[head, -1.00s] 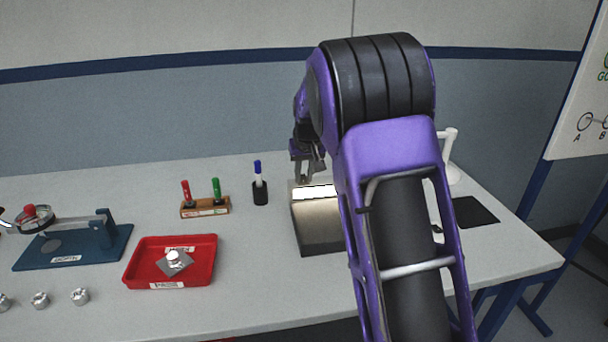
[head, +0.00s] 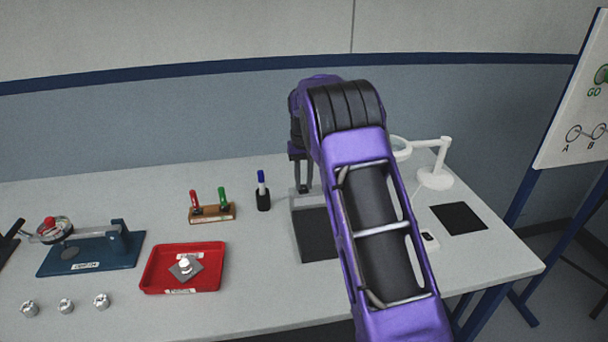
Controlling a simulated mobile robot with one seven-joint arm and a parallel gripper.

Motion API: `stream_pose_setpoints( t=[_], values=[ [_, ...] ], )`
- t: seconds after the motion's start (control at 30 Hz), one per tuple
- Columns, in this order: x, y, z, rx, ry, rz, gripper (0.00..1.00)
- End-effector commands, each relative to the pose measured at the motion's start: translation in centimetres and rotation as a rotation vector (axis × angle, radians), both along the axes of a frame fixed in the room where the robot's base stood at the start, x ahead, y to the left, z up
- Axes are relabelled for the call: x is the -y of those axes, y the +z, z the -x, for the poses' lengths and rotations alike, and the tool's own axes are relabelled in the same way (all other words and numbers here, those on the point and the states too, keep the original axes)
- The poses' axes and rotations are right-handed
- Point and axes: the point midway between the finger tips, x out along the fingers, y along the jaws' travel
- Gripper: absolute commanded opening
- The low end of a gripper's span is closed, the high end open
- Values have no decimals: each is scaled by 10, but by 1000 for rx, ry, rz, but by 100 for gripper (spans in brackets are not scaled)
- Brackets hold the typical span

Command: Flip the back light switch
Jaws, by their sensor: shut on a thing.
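The back light (head: 314,238) is a flat box on the table with a dark, unlit panel and a light strip along its back edge. My arm hides its right side. My gripper (head: 304,186) points down at the back edge of the box, with its fingers close together. It is shut on the switch there, which is too small and covered to make out.
A pen cup (head: 263,200) and a wooden marker stand (head: 212,213) stand left of the box. A red tray (head: 160,288) and a blue fixture (head: 90,255) lie farther left. A white magnifier lamp (head: 436,178) and a black mat (head: 459,218) are at the right.

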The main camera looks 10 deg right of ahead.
Motion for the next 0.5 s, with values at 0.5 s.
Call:
stream_pose_setpoints(
  t=[0.5],
  values=[
    [0,1,-2,-68,-1,-1,0]
  ],
)
